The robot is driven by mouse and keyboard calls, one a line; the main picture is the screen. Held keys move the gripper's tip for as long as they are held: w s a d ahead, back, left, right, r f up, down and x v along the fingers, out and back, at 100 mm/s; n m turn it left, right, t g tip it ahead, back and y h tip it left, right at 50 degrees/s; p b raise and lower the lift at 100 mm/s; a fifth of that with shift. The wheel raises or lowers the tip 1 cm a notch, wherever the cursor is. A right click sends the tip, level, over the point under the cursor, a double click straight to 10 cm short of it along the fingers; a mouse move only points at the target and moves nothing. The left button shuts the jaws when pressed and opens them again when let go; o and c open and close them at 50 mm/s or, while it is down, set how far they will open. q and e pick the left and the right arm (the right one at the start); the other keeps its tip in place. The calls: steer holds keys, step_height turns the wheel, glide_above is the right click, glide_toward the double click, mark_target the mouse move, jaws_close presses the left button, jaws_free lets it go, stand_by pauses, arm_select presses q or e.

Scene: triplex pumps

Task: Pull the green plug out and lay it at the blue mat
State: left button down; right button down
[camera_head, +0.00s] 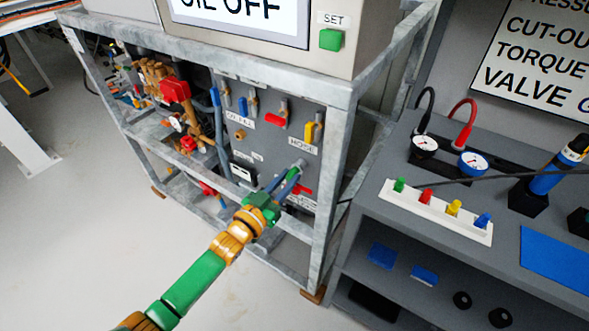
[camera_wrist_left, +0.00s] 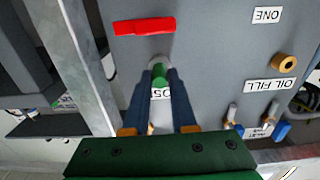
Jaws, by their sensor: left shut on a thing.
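The green plug (camera_head: 293,173) sits at a round grey socket on the grey panel of the metal-framed pump unit. My left gripper (camera_head: 286,179) reaches the panel and is shut on the plug. In the left wrist view the green plug (camera_wrist_left: 159,78) shows between the two blue fingers of my left gripper (camera_wrist_left: 160,72), right at the socket ring. The fingers hide part of the plug. The blue mat (camera_head: 558,263) lies flat and bare on the grey bench at the right. My right gripper is not in view.
A galvanized frame post (camera_head: 327,190) stands between panel and bench. On the bench, a white strip (camera_head: 440,211) holds several coloured pegs, near gauges (camera_head: 424,146) and a blue cylinder (camera_head: 552,170) in a black holder. A red lever (camera_wrist_left: 144,26) is close to the socket.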

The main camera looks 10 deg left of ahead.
mark_target(287, 179)
arm_select(q)
steer(key=shift+p+v, duration=1.35)
steer(key=shift+v, duration=1.05)
steer(key=shift+p+v, duration=0.6)
steer(key=shift+v, duration=0.65)
steer(key=shift+r, duration=0.2)
